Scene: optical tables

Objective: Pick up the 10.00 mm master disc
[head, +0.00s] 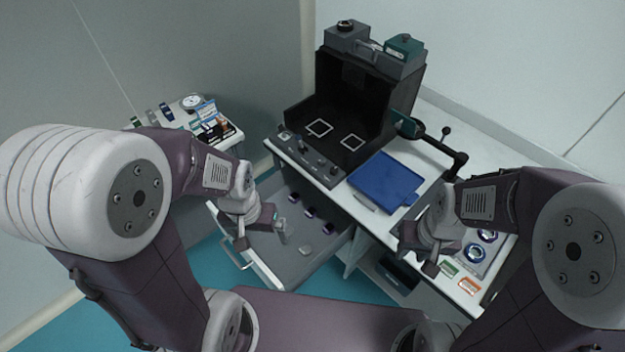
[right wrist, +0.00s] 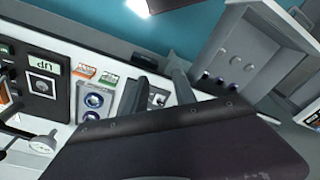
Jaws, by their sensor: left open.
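Two larger ringed discs (head: 474,253) sit in a grey tray at the right of the table, also in the right wrist view (right wrist: 93,100). I cannot read which disc is the 10.00 mm master. My left gripper (head: 281,236) is open and empty above the drawer, left of the row.
A black instrument (head: 365,95) stands on the table behind a blue tray (head: 385,180). A black jointed arm (head: 440,145) stands right of it. Green and orange labels (head: 468,286) lie near the front edge. A small side table (head: 172,118) holds tools and a dial gauge.

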